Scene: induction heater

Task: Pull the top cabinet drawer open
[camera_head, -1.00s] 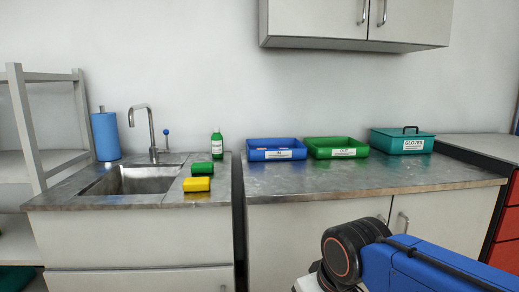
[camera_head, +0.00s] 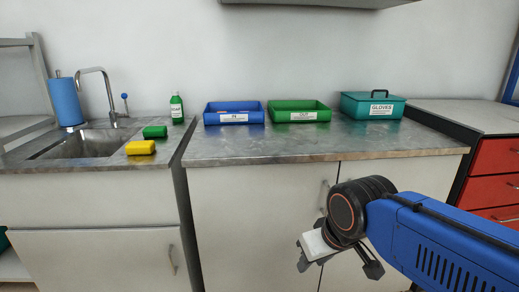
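A cabinet with red drawer fronts stands at the right edge, beyond the steel counter. Its top drawer (camera_head: 496,156) appears shut, flush with the drawers below. Part of the cabinet is cut off by the frame edge, and my blue arm is in front of its lower part. My gripper (camera_head: 338,266) is low in front of the white cupboard doors, left of the red drawers and well apart from them. Its two dark fingers are spread, with nothing seen between them.
The steel counter (camera_head: 290,148) carries a blue bin (camera_head: 234,118), a green bin (camera_head: 299,117) and a teal gloves box (camera_head: 373,112). White cupboard doors (camera_head: 250,225) with upright handles are under it. The sink (camera_head: 90,145) is at left.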

